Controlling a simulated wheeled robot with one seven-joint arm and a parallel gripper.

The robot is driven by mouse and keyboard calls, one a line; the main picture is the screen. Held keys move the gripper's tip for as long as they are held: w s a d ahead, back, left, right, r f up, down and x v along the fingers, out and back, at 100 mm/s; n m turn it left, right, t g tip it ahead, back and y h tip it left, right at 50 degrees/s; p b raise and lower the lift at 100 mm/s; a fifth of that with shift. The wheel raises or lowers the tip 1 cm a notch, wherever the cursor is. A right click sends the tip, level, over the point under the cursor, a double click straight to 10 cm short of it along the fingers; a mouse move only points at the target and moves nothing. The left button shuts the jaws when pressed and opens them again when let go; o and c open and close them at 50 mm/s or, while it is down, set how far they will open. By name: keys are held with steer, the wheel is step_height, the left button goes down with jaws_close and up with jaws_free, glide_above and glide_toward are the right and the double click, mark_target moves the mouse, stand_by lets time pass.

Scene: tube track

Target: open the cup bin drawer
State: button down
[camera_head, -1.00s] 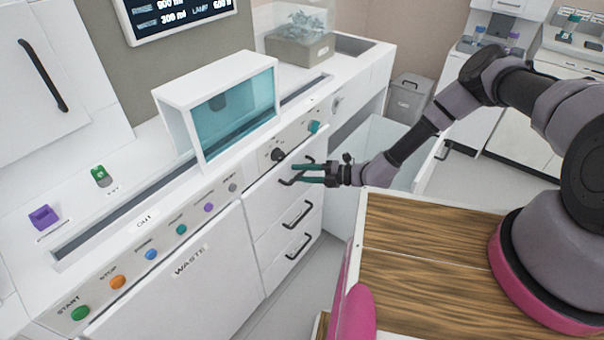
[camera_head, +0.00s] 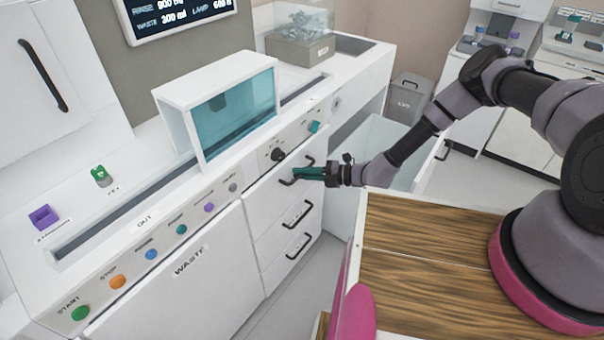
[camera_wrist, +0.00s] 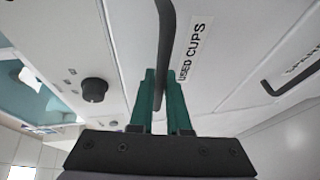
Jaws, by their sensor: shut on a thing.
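The cup bin drawer (camera_head: 263,205) is the top one in a stack of white drawers at the middle of the head view. Its front looks flush with the drawers below. In the wrist view the drawer front (camera_wrist: 222,75) carries a "USED CUPS" label (camera_wrist: 195,50). Its dark bar handle (camera_wrist: 165,35) passes between the green fingers. My gripper (camera_head: 299,173) is shut on this handle, and in the wrist view its fingertips (camera_wrist: 161,78) sit on either side of the bar. The fingers hide part of the handle in the head view.
Two more drawers with dark handles (camera_head: 298,214) lie below. A dark knob (camera_head: 278,155) is on the panel above. A white open compartment (camera_head: 375,150) stands to the right behind my arm. The grey floor in front of the drawers looks clear.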

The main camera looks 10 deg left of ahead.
stand_by(0.8)
steer(key=s+d, duration=0.5)
steer(key=d, duration=0.7)
steer(key=s+d, duration=0.5)
steer(key=d, duration=0.6)
steer(key=shift+d, duration=0.4)
steer(key=shift+w, duration=0.1)
steer(key=c, duration=0.9)
jaws_free()
steer(key=d, duration=0.3)
steer(key=d+r, duration=0.1)
steer(key=d, duration=0.3)
steer(key=d+r, duration=0.1)
steer(key=d, duration=0.2)
steer(key=shift+d, duration=0.3)
